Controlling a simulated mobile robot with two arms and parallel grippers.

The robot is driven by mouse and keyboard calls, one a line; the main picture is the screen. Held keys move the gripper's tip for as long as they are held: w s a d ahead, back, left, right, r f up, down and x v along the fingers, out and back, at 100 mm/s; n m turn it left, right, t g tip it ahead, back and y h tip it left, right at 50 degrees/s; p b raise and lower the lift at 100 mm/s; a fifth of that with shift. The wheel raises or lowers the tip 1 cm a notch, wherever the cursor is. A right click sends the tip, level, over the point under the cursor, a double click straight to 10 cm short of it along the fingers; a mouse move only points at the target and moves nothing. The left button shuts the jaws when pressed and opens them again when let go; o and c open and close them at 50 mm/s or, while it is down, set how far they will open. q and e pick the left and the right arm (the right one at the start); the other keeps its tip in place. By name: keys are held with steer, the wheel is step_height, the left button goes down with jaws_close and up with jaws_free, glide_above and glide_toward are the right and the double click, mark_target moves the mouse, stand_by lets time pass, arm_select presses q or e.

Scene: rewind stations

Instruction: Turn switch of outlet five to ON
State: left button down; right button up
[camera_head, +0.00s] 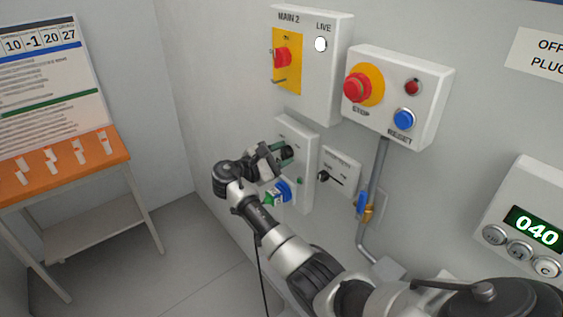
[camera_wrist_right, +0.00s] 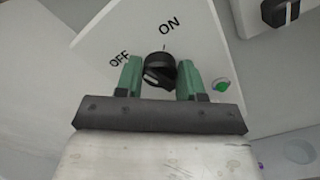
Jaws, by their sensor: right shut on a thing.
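A tall white outlet box (camera_head: 305,140) is on the wall, with a black rotary switch (camera_head: 288,152) on its upper part. My right gripper (camera_head: 281,156) reaches it from the left. In the right wrist view the green fingers stand on both sides of the black switch knob (camera_wrist_right: 160,68) and are shut on it. OFF is printed at its left and ON above it. A pale mark shows on the knob's lower left; I cannot tell for sure which label it points to. A green lamp (camera_wrist_right: 222,84) is right of the knob. The outlet number is hidden. My left gripper is not in view.
A blue socket (camera_head: 284,190) is low on the box. A MAIN 2 box (camera_head: 330,75) and a stop/reset box (camera_head: 425,95) hang above. A small switch plate (camera_head: 342,165) and a pipe (camera_head: 378,165) are to the right. An orange-topped table (camera_head: 70,165) stands at left.

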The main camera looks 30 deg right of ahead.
steer(key=m+b, duration=0.3)
steer(key=b, duration=0.1)
steer(key=m+b, duration=0.7)
steer(key=b, duration=0.1)
steer(key=shift+f+m, duration=0.3)
steer(key=shift+f, duration=0.05)
steer(key=shift+r+m+b, duration=0.15)
steer(key=shift+m+b, duration=0.95)
steer(key=shift+b, duration=0.1)
steer(key=o, duration=0.9)
steer(key=shift+r, duration=0.1)
steer(key=shift+a, duration=0.1)
steer(key=a+b, duration=0.2)
steer(key=a, duration=0.8)
steer(key=shift+s+a, duration=0.35)
steer(key=shift+s, duration=0.1)
